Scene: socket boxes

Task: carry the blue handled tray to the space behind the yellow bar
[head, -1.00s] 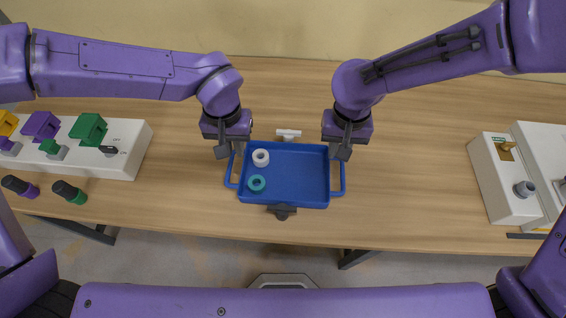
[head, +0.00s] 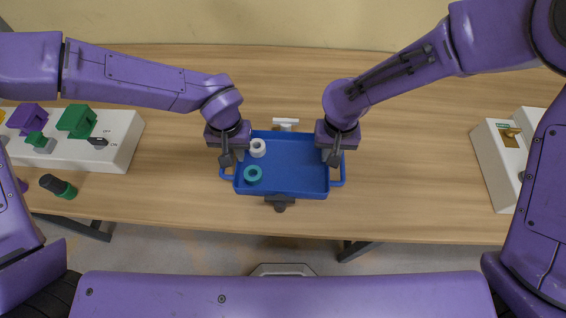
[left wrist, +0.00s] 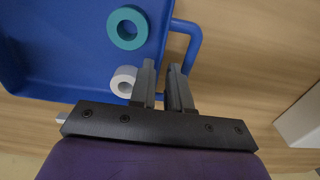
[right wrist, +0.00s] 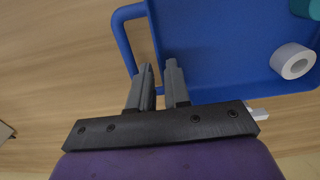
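The blue handled tray (head: 295,172) lies on the table in front of me, with a loop handle at each short side. A white ring (head: 258,148) and a teal ring (head: 253,174) sit in its left part. My left gripper (head: 227,160) is over the tray's left edge by the handle (left wrist: 196,42); its fingers stand apart. My right gripper (head: 335,158) is over the right edge by the other handle (right wrist: 119,38), its fingers also apart. Each gripper's fingers partly hide its handle's rear end. I see no yellow bar in any view.
A white box with coloured switches (head: 85,142) stands at the left, with a dark green-based knob (head: 58,186) before it. Pale boxes (head: 500,165) stand at the right. A small white piece (head: 285,123) is just behind the tray. Table behind it is clear.

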